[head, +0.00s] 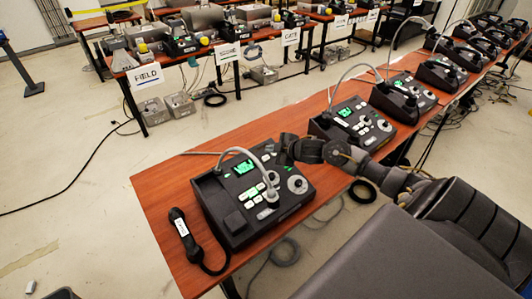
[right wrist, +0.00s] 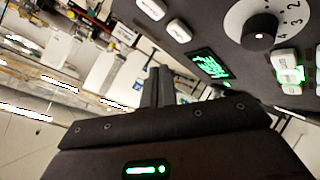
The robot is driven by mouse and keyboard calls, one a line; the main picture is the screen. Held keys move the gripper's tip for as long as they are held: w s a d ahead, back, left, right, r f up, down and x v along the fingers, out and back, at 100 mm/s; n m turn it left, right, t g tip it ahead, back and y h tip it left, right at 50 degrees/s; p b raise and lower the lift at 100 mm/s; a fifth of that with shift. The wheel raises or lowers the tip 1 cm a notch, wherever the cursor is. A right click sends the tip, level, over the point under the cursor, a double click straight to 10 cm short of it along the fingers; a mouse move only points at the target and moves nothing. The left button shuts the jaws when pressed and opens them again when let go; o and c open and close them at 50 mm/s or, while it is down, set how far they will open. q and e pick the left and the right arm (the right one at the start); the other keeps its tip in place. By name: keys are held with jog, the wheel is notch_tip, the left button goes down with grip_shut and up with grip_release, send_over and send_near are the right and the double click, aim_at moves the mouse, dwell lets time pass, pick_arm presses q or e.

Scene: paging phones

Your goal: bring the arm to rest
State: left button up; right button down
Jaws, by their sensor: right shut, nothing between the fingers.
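My right arm reaches in from the right in the head view. Its gripper (head: 284,150) is over the back right part of the nearest paging phone (head: 245,205), close to its panel; I cannot tell whether it touches. In the right wrist view the gripper's fingers (right wrist: 157,88) are together and hold nothing. The phone's dial (right wrist: 258,30), green screen (right wrist: 208,68) and white buttons show close by there. The phone's black handset (head: 186,243) lies on the wooden table, left of the phone. My left gripper is out of view.
More paging phones stand in a row along the wooden table (head: 165,182), the closest being a second phone (head: 352,125) just behind my gripper. Their bent microphones rise above the panels. Another table with a FIELD sign (head: 146,76) stands at the back. Floor at left is mostly clear.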

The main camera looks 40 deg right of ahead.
jog(key=shift+s+r+p, duration=0.15)
jog(key=shift+r+p, duration=0.3)
jog(key=shift+r, duration=0.15)
jog(key=shift+s+r+p, duration=0.15)
jog(key=shift+r+p, duration=0.3)
jog(key=shift+r, duration=0.1)
